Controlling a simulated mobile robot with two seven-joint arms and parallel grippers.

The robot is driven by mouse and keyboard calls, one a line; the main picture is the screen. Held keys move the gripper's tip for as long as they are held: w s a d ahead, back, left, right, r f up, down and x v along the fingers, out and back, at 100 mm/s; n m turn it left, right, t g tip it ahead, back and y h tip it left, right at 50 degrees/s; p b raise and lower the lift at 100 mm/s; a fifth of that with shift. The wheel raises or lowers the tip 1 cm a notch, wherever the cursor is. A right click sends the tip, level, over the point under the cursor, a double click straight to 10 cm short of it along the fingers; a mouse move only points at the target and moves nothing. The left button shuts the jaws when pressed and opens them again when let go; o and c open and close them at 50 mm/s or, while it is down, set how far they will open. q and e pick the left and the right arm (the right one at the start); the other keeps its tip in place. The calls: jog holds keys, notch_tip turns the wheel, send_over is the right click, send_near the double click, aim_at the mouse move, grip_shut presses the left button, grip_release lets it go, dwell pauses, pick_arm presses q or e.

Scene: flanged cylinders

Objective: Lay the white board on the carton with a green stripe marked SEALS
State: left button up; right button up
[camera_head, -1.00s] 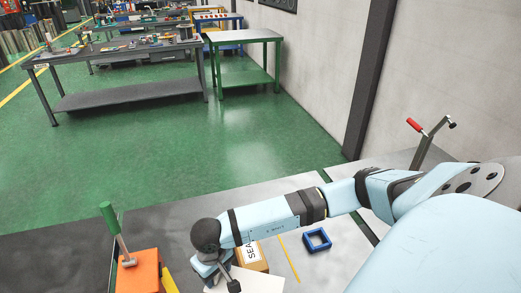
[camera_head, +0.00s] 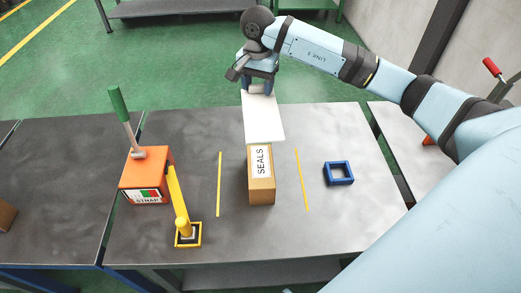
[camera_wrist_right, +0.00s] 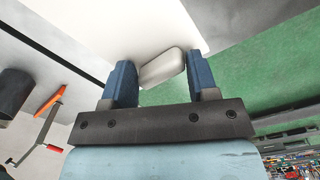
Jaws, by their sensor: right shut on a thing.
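My right gripper (camera_head: 259,90) is shut on the near-white grip of the white board (camera_head: 263,118). In the right wrist view the fingers (camera_wrist_right: 161,82) close on this rounded grip (camera_wrist_right: 162,68) at the board's edge, and the board (camera_wrist_right: 110,25) extends away from them. The brown carton (camera_head: 262,197) stands on the grey table and has a white label reading SEALS. I see no green stripe on its visible faces. The board's near edge is at the carton's far end in the head view and hides that end. I cannot tell if they touch. My left gripper is not in view.
Yellow lines (camera_head: 219,185) (camera_head: 302,180) flank the carton. Left stand an orange box (camera_head: 147,180) with a green-handled tool (camera_head: 121,106) and a yellow post (camera_head: 178,200) on a square base. A blue square frame (camera_head: 338,173) lies to the right. Table between them is clear.

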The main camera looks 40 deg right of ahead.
jog(key=shift+d+f, duration=0.1)
jog(key=shift+f, duration=0.3)
notch_tip(320, 180, down, 14)
jog(key=shift+r+p, duration=0.25)
jog(key=shift+p, duration=0.45)
jog(key=shift+f, duration=0.55)
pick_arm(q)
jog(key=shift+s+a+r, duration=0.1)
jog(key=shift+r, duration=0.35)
pick_arm(e)
jog(key=shift+f, duration=2)
jog(key=shift+f, duration=0.2)
jog(key=o, duration=0.9)
jog(key=shift+r, duration=0.1)
